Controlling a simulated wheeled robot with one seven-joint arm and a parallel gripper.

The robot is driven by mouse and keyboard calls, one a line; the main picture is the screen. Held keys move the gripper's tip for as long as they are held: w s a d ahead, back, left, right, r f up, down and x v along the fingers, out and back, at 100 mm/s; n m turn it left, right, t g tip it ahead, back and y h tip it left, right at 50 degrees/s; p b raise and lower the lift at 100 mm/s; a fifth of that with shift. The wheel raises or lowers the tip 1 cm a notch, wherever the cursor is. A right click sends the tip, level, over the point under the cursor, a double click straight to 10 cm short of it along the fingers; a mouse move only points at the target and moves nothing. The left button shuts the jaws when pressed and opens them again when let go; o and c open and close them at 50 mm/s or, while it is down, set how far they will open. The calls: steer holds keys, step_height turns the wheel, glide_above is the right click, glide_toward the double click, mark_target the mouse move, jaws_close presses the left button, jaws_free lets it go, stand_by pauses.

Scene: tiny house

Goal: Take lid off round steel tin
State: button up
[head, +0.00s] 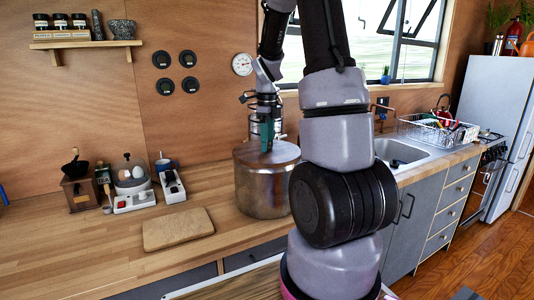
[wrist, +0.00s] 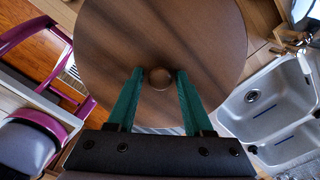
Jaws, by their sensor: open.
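The round steel tin (head: 262,190) stands upright on the wooden counter. Its lid (head: 278,153) is on top, and in the wrist view the lid (wrist: 205,40) fills the upper middle as a brown disc. A small round knob (wrist: 159,78) sits at the lid's centre. My gripper (head: 266,147) is above the lid and points down. In the wrist view its two green fingers (wrist: 159,75) are open, one on each side of the knob, with a gap on both sides. My arm hides the tin's right part in the head view.
A cutting board (head: 178,228) lies on the counter left of the tin. The sink (head: 402,151) and dish rack (head: 438,130) are to the right.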

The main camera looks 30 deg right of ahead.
jaws_close()
